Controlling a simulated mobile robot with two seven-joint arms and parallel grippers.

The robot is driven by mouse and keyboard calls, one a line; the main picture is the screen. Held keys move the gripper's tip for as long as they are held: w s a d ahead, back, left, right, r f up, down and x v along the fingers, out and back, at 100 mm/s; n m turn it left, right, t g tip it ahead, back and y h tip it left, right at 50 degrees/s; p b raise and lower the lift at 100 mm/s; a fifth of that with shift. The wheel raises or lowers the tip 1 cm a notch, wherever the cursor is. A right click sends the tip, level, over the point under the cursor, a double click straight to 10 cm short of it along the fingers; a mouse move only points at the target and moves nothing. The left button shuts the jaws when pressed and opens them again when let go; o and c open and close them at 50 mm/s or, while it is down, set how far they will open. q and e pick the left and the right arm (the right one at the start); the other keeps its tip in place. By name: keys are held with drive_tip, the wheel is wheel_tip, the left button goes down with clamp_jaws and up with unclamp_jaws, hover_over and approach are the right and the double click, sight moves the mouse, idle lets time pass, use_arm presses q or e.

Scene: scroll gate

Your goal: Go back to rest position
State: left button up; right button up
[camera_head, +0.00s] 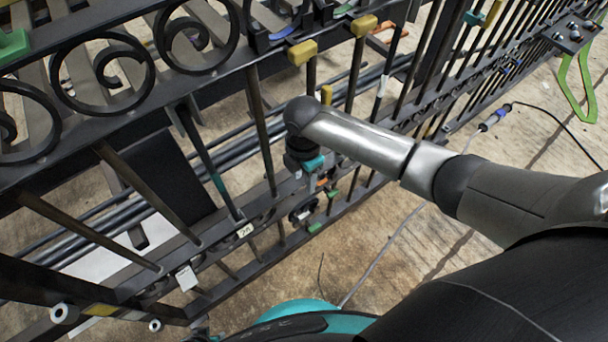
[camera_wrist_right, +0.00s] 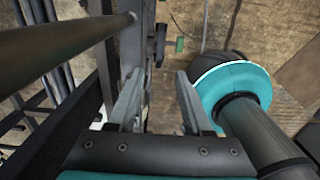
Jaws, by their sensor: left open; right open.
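The dark metal gate (camera_head: 258,130) with scroll rings (camera_head: 103,75) and upright bars runs diagonally across the head view. My right arm comes in from the right, and its wrist is bent down close in front of the gate bars. My right gripper (camera_wrist_right: 160,84) shows in the right wrist view with its two grey fingers apart and nothing between them. Its left finger is close beside dark gate bars (camera_wrist_right: 90,35); I cannot tell whether they touch. In the head view, the wrist and gate parts make its fingers hard to make out. My left gripper is not in view.
Yellow blocks (camera_head: 302,52) sit along the gate's upper rail. Small tags (camera_head: 187,278) hang on its lower part. Long dark pipes (camera_head: 70,238) lie behind the bars. A cable (camera_head: 385,252) crosses the brown floor (camera_head: 400,285). A green frame (camera_head: 572,88) stands at the far right.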

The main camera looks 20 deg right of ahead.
idle(0.5)
drive_tip(key=s+a+r+m+t+y, duration=0.1)
drive_tip(key=s+a+r+m+y, duration=0.1)
drive_tip(key=s+a+m, duration=0.6)
drive_tip(key=s+d+r+m+t+h, duration=0.25)
drive_tip(key=s+d+r+m, duration=0.35)
drive_tip(key=s+d+m, duration=0.55)
drive_tip(key=w+d+f+p, duration=0.1)
drive_tip(key=d+f, duration=0.1)
drive_tip(key=f, duration=0.8)
drive_tip(key=w+d+f, duration=0.1)
drive_tip(key=f, duration=1)
use_arm(q)
drive_tip(key=s+a, duration=0.1)
drive_tip(key=s, duration=0.1)
drive_tip(key=s+a+p, duration=0.1)
drive_tip(key=s, duration=0.1)
drive_tip(key=shift+s+a+f+p, duration=0.1)
drive_tip(key=shift+s+a+p, duration=0.1)
drive_tip(key=shift+p, duration=0.1)
use_arm(e)
drive_tip(key=s+d+f+g, duration=0.1)
drive_tip(key=s+d+f, duration=0.4)
drive_tip(key=s+f, duration=0.6)
drive_tip(key=shift+s+d+f, duration=0.15)
drive_tip(key=shift+s+d, duration=0.2)
